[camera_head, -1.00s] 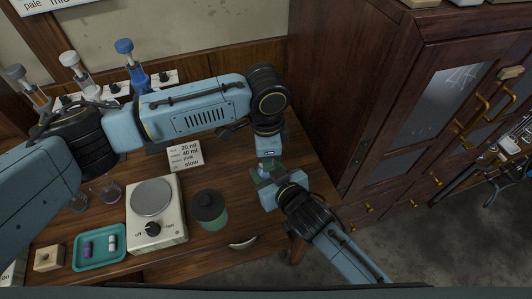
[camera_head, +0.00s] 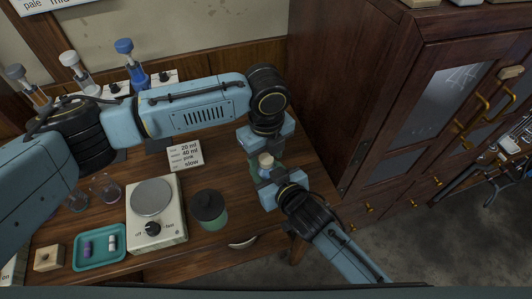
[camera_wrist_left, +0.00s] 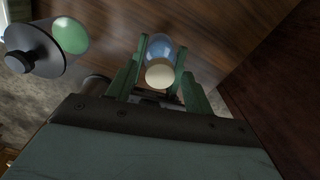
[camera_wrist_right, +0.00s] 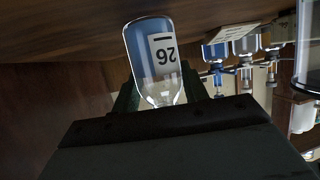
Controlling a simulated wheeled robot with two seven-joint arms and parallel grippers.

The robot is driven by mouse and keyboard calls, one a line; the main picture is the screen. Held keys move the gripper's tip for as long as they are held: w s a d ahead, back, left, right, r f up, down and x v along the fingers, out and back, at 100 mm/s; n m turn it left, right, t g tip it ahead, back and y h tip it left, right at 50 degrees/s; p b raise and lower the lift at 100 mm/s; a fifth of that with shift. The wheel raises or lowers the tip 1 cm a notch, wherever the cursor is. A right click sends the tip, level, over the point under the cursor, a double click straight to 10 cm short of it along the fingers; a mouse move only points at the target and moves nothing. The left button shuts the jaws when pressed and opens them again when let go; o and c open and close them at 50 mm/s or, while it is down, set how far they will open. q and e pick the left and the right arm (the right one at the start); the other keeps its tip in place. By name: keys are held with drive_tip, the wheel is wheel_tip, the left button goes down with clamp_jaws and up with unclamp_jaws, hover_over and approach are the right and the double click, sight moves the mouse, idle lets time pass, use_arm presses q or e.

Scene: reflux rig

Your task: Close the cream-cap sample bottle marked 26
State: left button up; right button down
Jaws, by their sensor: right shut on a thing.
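The sample bottle marked 26 (camera_wrist_right: 150,50) is clear, with blue inside and a white label that appears upside down in the right wrist view. My right gripper (camera_head: 268,175) is shut on it, around its neck end as far as I can tell. The cream cap (camera_head: 266,160) sits in line with the bottle's top; it also shows in the left wrist view (camera_wrist_left: 160,75). I cannot tell how tightly it sits. My left gripper (camera_head: 264,146) is just above the cap. Its green fingers (camera_wrist_left: 163,65) stand open on both sides of the cap, with small gaps.
A dark-lidded green jar (camera_head: 209,207) stands left of the grippers, beside a stirrer hotplate (camera_head: 155,222). A teal tray (camera_head: 99,262) holds small items. A recipe card (camera_head: 185,155) stands behind. The wooden cabinet (camera_head: 400,90) rises close on the right.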

use_arm(q)
drive_tip(key=shift+r, duration=2.3)
drive_tip(key=shift+c, duration=1.4)
drive_tip(key=n, duration=0.5)
drive_tip(key=shift+d+r+n, duration=0.1)
drive_tip(key=shift+r+n, duration=0.2)
drive_tip(key=shift+r, duration=0.1)
drive_tip(key=n, duration=0.3)
drive_tip(key=r+n, duration=0.1)
drive_tip(key=n, duration=0.1)
drive_tip(key=shift+n, duration=0.4)
drive_tip(key=n, duration=0.5)
drive_tip(key=shift+r+n, duration=0.3)
drive_tip(key=shift+r, duration=0.05)
drive_tip(key=n, duration=0.3)
drive_tip(key=r+n, duration=0.1)
drive_tip(key=n, duration=0.2)
drive_tip(key=shift+n, duration=0.4)
